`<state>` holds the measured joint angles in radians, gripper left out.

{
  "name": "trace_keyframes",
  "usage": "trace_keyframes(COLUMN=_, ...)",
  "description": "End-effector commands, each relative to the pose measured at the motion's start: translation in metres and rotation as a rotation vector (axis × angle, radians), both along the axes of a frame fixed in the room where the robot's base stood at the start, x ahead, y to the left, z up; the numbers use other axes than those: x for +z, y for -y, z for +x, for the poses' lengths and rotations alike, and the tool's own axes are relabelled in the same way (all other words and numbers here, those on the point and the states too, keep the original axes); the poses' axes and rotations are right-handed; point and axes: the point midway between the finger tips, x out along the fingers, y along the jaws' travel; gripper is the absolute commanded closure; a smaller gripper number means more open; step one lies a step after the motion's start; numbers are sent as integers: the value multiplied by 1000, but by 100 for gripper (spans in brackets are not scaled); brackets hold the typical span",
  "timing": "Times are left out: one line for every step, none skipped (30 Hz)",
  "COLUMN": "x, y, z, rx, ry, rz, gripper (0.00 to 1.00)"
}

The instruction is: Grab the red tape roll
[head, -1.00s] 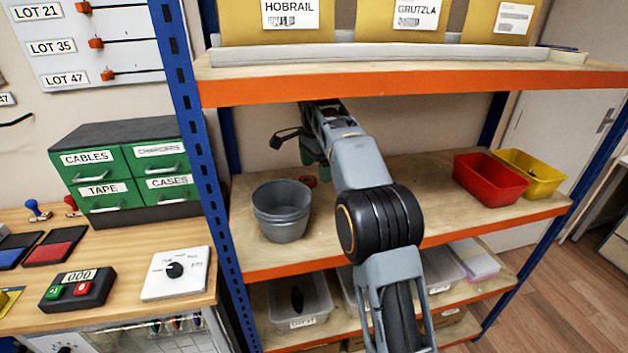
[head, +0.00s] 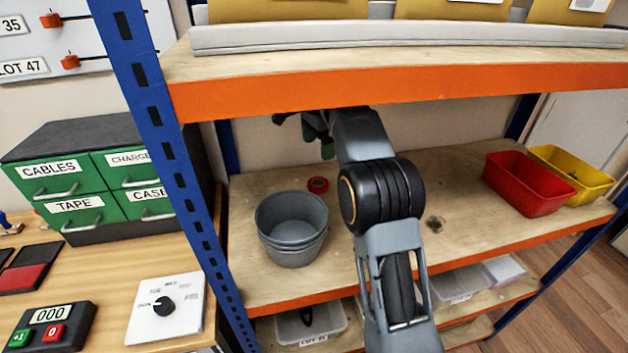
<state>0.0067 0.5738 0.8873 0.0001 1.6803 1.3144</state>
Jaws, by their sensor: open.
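The red tape roll (head: 318,184) lies flat on the middle shelf (head: 262,183), behind and a little right of the grey buckets. My gripper (head: 322,150) hangs above and behind it, near the back of the shelf, with greenish fingers pointing down. The fingers look apart, with nothing seen between them. My gripper is clear of the roll. The upper shelf's orange edge and my arm hide part of my gripper.
Nested grey buckets (head: 292,228) stand just in front of the roll. The upper shelf's orange beam (head: 420,88) is low over my arm. A red bin (head: 529,183) and a yellow bin (head: 572,172) stand at the right. A blue post (head: 150,130) is at the left.

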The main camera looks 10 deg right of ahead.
Motion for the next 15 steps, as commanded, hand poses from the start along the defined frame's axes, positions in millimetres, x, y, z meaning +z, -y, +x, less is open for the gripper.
trace_keyframes(x=-12, y=-2, z=-1, rx=3, ry=-3, rz=0, gripper=6)
trace_keyframes(x=-18, y=-3, z=-1, rx=5, ry=-2, rz=0, gripper=6)
trace_keyframes(x=-26, y=-4, z=-1, rx=8, ry=-3, rz=0, gripper=6)
trace_keyframes(x=-31, y=-5, z=-1, rx=10, ry=-3, rz=0, gripper=6)
trace_keyframes(x=-36, y=-7, z=-1, rx=12, ry=-3, rz=0, gripper=6)
trace_keyframes(x=-43, y=-8, z=-1, rx=14, ry=-2, rz=0, gripper=6)
trace_keyframes(x=-47, y=-9, z=-1, rx=16, ry=-2, rz=0, gripper=6)
trace_keyframes(x=-52, y=-9, z=-1, rx=16, ry=-2, rz=0, gripper=6)
trace_keyframes(x=-57, y=-10, z=-1, rx=17, ry=-2, rz=0, gripper=6)
trace_keyframes(x=-60, y=-10, z=-1, rx=17, ry=-2, rz=0, gripper=6)
trace_keyframes(x=-64, y=-10, z=-1, rx=17, ry=-1, rz=0, gripper=6)
trace_keyframes(x=-67, y=-10, z=-1, rx=17, ry=-1, rz=0, gripper=6)
trace_keyframes(x=-69, y=-10, z=-1, rx=17, ry=-1, rz=0, gripper=6)
trace_keyframes(x=-71, y=-9, z=-1, rx=17, ry=-1, rz=0, gripper=6)
trace_keyframes(x=-73, y=-9, z=-1, rx=16, ry=-1, rz=0, gripper=6)
